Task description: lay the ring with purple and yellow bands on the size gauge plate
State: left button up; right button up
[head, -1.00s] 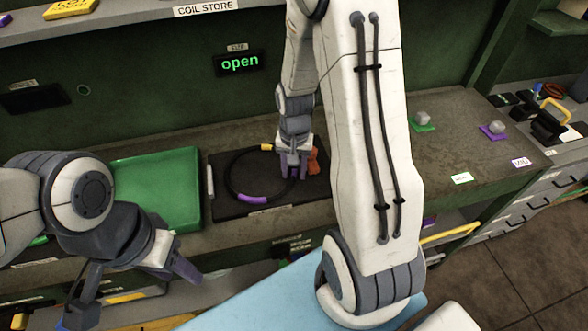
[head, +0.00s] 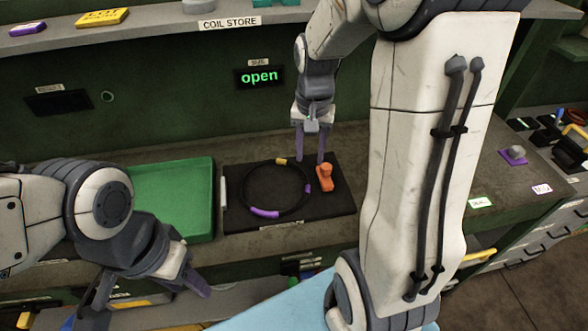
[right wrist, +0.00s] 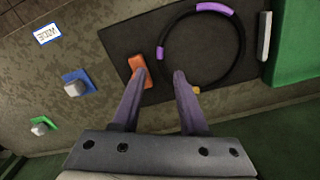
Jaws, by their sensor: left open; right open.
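The black ring with purple and yellow bands (head: 265,212) lies flat on the dark size gauge plate (head: 335,210). The ring also shows in the right wrist view (right wrist: 213,8), on the plate (right wrist: 150,22). My right gripper (head: 310,158) is open and empty, above the plate's back edge, apart from the ring. In the right wrist view its fingertips (right wrist: 160,74) are spread between an orange piece and the ring. My left gripper (head: 148,290) is open and empty at the lower left, in front of the bench edge.
An orange piece (head: 325,178) stands on the plate, right of the ring. A green tray (head: 207,175) is left of the plate. A display (head: 259,77) on the back wall reads "open". Knobs on coloured pads, one purple (head: 514,154), sit on the bench at right.

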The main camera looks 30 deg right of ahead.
jog(key=s+a+r+n, duration=0.1)
jog(key=s+a+n, duration=0.25)
jog(key=a, duration=0.35)
jog(key=s+a+r+n, duration=0.1)
jog(key=s+a+n, duration=0.25)
jog(key=a, duration=0.35)
jog(key=s+a+f+n+y+b, duration=0.1)
jog(key=s+a+n, duration=0.6)
jog(key=s, duration=0.3)
jog(key=shift+s+a+n, duration=0.15)
jog(key=shift+s+n, duration=0.2)
jog(key=shift+n, duration=0.15)
